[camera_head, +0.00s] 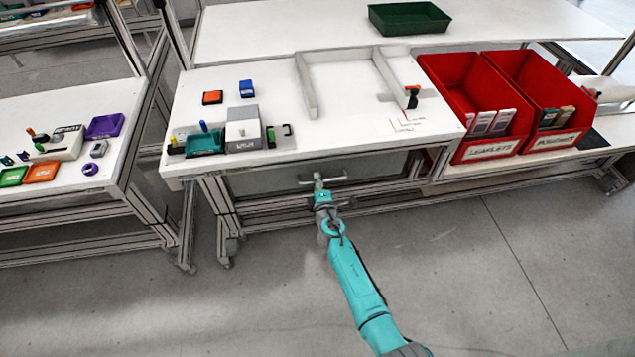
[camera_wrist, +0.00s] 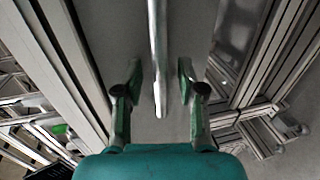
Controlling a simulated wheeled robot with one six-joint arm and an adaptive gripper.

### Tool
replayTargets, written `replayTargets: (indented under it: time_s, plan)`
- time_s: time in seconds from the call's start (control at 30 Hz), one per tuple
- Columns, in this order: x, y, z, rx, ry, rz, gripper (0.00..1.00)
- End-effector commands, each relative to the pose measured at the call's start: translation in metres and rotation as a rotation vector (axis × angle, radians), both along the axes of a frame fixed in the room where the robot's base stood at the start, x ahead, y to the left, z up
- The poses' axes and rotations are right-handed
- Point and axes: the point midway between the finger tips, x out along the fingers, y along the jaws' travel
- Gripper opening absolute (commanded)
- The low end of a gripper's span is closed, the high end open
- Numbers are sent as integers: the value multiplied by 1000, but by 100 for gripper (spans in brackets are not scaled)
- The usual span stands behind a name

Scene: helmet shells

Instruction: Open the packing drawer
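The packing drawer's grey front (camera_head: 375,165) is under the white workbench top and looks closed. Its pale bar handle (camera_head: 338,179) runs across the front. In the wrist view the handle (camera_wrist: 157,50) is a thin bar coming down between my fingers. My gripper (camera_head: 318,184) is at the handle, at the end of my teal arm. In the wrist view my gripper (camera_wrist: 157,88) is open, with one finger on each side of the bar and a visible gap on both sides. In the head view the gripper hides the handle's left middle part.
The workbench top (camera_head: 350,135) carries a grey box (camera_head: 242,130), a teal tray (camera_head: 205,142) and small blocks. Red bins (camera_head: 478,145) stand to the right, and a green tray (camera_head: 408,18) is on the back shelf. The floor (camera_head: 450,270) before the drawer is clear apart from my arm.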

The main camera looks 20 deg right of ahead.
Motion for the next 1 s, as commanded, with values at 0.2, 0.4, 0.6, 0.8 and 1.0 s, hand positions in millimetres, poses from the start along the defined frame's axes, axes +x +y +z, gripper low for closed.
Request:
replayTargets:
  time_s: [0.2, 0.4, 0.6, 0.8, 1.0]
  plan:
    - [4, -1, -1, -1, 1, 1, 39]
    - [4, -1, -1, 0, 1, 1, 39]
    - [4, -1, -1, 0, 1, 1, 0]
    - [4, -1, -1, 0, 1, 1, 0]
    - [-4, 1, -2, 0, 1, 1, 0]
